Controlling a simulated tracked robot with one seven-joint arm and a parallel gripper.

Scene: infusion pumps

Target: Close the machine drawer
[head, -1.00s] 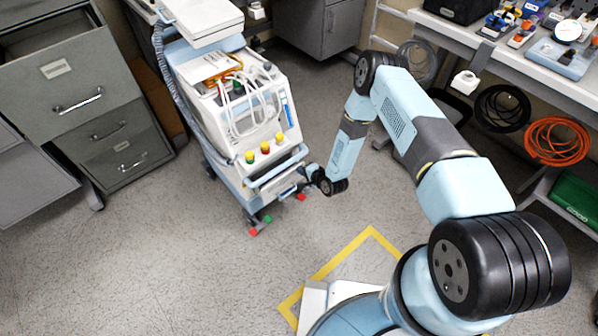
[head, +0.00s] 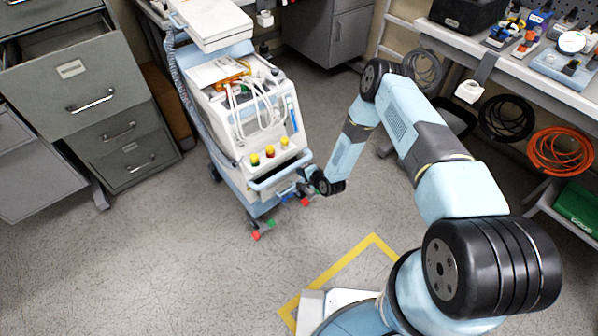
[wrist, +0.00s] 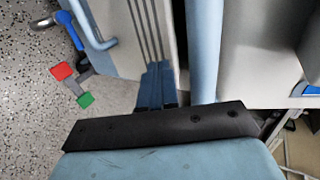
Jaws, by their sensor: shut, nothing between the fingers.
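The machine (head: 262,125) is a white and light-blue wheeled cart left of centre in the head view. Its drawer, with a light-blue front bar (head: 282,172), stands out from the front, and a dark gap shows behind the bar. My gripper (head: 300,178) is low at the drawer's right front end, small and partly hidden by the wrist. In the wrist view my gripper (wrist: 155,88) is shut and empty, its fingertips close against a pale grooved panel. I cannot tell whether they touch. A light-blue bar (wrist: 95,25) shows to the left.
A grey filing cabinet (head: 75,90) with an open upper drawer stands at the left. A workbench (head: 545,85) with tools is at the right, with black (head: 505,118) and orange (head: 560,150) cable coils below. Floor in front of the machine is clear, with yellow tape (head: 345,257).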

